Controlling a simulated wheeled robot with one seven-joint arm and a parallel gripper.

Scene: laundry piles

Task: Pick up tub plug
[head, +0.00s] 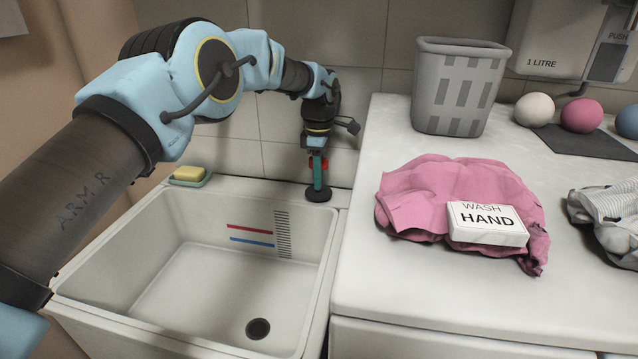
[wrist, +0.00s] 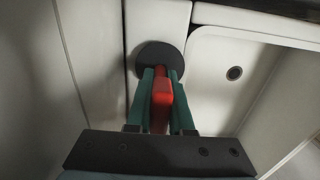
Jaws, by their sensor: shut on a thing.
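The tub plug (head: 318,195) has a dark round disc and a red handle. It is at the back right corner of the white sink, at the rear ledge. My gripper (head: 318,172) points down over it, its green fingers shut on the red handle. The wrist view shows the dark disc (wrist: 153,57) beyond the fingertips and the red handle (wrist: 162,97) between the fingers. I cannot tell whether the disc touches the ledge or is just above it.
The sink (head: 190,262) is empty, with a drain hole (head: 258,328) in its floor. A soap dish (head: 190,180) with yellow soap sits on the back left ledge. On the right counter are a pink cloth (head: 445,185) under a "WASH HAND" sign (head: 487,224) and a grey basket (head: 458,88).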

